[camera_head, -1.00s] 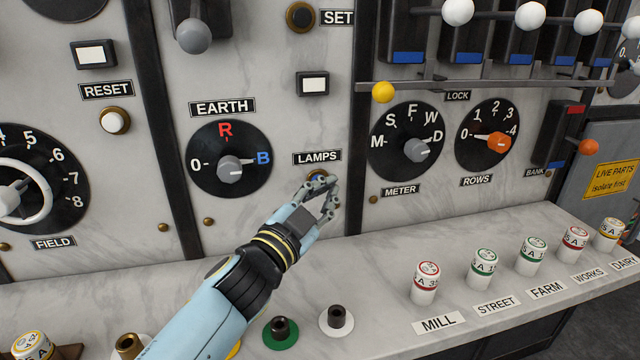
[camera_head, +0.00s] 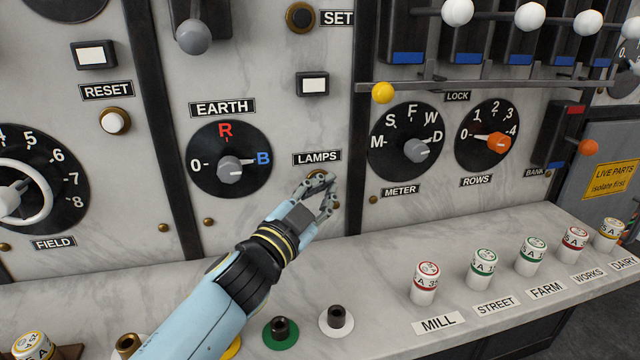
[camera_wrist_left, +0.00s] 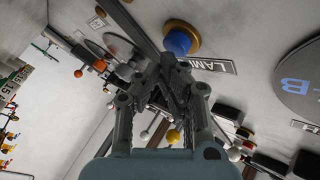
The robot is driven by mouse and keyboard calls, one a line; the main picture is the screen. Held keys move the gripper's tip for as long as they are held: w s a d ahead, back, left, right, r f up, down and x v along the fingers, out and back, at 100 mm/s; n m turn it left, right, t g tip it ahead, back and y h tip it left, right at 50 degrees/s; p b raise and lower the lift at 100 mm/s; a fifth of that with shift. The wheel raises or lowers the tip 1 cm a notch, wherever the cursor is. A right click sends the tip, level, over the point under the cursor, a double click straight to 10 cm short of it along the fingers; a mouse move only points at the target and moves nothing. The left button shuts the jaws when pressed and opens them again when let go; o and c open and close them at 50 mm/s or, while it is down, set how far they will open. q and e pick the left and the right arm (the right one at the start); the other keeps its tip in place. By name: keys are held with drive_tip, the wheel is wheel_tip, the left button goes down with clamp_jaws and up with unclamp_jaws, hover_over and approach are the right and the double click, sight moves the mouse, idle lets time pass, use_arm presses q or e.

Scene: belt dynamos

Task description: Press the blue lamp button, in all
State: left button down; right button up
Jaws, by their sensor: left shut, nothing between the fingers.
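The blue lamp button (camera_wrist_left: 180,41) sits in a brass ring beside the LAMPS label (camera_wrist_left: 208,65) in the left wrist view. In the head view the ring (camera_head: 318,174) peeks out just under the LAMPS label (camera_head: 317,158), and my fingers hide most of the button. My left gripper (camera_head: 326,184) is shut and empty, its fingertips right by the button. In the left wrist view its fingertips (camera_wrist_left: 170,65) appear just short of the button, and I cannot tell whether they touch it. My right gripper is not in view.
The EARTH dial (camera_head: 229,160) is left of the gripper and the METER dial (camera_head: 407,142) is right of it. Below, a marble ledge (camera_head: 375,270) carries several labelled fuses and a white-based socket (camera_head: 337,319). A yellow knob (camera_head: 383,93) sticks out above.

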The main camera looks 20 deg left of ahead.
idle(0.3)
use_arm(q)
drive_tip(key=shift+w+a, duration=0.3)
drive_tip(key=shift+w, duration=0.15)
idle(0.6)
idle(0.3)
drive_tip(key=shift+s+d, duration=0.55)
drive_tip(key=shift+s, duration=0.25)
drive_tip(key=shift+s, duration=0.1)
drive_tip(key=s+d+p, duration=0.1)
drive_tip(key=s, duration=0.1)
drive_tip(key=s+d, duration=0.1)
drive_tip(key=s, duration=0.1)
drive_tip(key=shift+d+p, duration=0.35)
drive_tip(key=shift+d, duration=0.05)
idle(0.4)
